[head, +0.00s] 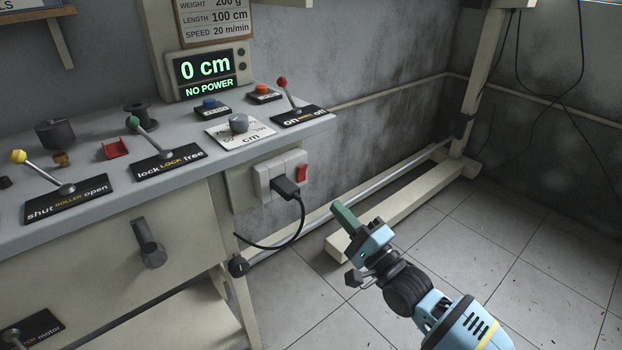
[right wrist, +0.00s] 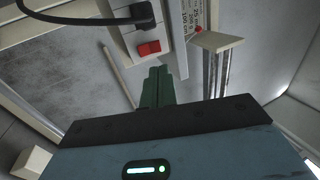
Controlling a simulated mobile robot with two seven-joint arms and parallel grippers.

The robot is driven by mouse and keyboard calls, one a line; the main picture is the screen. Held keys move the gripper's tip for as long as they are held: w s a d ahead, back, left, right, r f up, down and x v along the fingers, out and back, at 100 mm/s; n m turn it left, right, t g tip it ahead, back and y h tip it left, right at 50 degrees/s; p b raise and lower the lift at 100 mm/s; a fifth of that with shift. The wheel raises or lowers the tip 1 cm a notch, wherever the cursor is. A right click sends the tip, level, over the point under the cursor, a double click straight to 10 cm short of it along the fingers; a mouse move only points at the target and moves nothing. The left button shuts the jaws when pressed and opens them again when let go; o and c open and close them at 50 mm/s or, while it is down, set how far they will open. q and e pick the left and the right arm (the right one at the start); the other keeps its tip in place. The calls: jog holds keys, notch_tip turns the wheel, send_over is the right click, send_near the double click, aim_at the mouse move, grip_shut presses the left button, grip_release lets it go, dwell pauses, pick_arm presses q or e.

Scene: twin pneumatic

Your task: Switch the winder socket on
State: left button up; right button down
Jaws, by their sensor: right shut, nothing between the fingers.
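The display (head: 207,72) reads "0 cm" and "NO POWER". My right gripper (head: 344,216) has green fingers, shut and empty, in front of and below the switch, apart from it. In the right wrist view the fingers (right wrist: 158,88) point toward the socket. My left gripper is out of view.
The bench top (head: 180,145) carries a yellow lever (head: 19,157), a green lever (head: 133,122), a red lever (head: 282,82), a grey knob (head: 238,122) and buttons. The plug's cable (head: 292,232) hangs below the socket. A beige frame foot (head: 400,205) lies on the tiled floor. Floor at right is free.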

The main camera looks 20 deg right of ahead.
jog(key=b, duration=0.1)
send_near(303, 168)
jog(key=x, duration=0.5)
jog(key=shift+w+a+r, duration=0.2)
jog(key=shift+w+a, duration=0.05)
jog(key=shift+w, duration=0.3)
jog(key=shift+w+a+r, duration=0.1)
jog(key=shift+w+r, duration=0.05)
jog(key=shift+w, duration=0.05)
jog(key=shift+w+r, duration=0.1)
jog(key=shift+w+a+r, duration=0.1)
jog(key=shift+w+r, duration=0.05)
jog(key=shift+w, duration=0.05)
jog(key=shift+s, duration=0.15)
